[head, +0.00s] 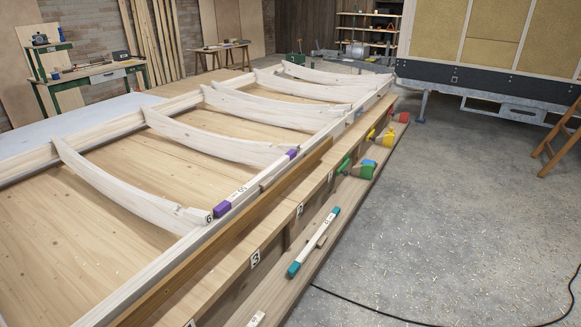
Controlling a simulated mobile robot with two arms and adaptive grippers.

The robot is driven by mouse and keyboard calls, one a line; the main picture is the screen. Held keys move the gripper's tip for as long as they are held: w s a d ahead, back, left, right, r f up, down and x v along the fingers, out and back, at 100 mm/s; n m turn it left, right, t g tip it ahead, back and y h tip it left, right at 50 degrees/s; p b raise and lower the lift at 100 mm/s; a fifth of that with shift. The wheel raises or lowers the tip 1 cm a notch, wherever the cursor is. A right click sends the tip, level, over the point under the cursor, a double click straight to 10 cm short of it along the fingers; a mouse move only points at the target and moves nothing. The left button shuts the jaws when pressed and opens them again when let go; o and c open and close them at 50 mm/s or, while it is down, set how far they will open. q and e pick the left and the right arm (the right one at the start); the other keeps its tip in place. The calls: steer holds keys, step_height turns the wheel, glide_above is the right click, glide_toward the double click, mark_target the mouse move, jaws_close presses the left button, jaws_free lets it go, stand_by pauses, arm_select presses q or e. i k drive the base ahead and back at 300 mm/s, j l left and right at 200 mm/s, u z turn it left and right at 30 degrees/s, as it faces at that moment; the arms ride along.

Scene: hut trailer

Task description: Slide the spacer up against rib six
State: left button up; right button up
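Rib six (130,190), a pale curved wooden rib with a "6" on its right end, spans the frame nearest me. A pale spacer bar (262,178) with purple ends and a number on it lies along the right-hand rail, between rib six and the rib behind it. Its near purple end (222,209) is close to the numbered end of rib six; I cannot tell whether they touch. Its far purple end (292,153) is by the end of the farther rib. Neither of my grippers shows in the head view.
A second bar (315,240) with teal ends lies on the lower ledge beside a small wooden piece. Green (357,169), yellow (382,137) and red (400,117) tools sit farther along that ledge. A black cable (400,318) crosses the floor. The concrete floor at right is mostly open.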

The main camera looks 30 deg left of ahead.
mark_target(264, 179)
steer(key=i+l+u, duration=0.2)
steer(key=i, duration=0.25)
steer(key=i+u, duration=0.2)
steer(key=i, duration=0.25)
steer(key=i+l+u, duration=0.2)
steer(key=i+l, duration=0.1)
steer(key=i, duration=0.1)
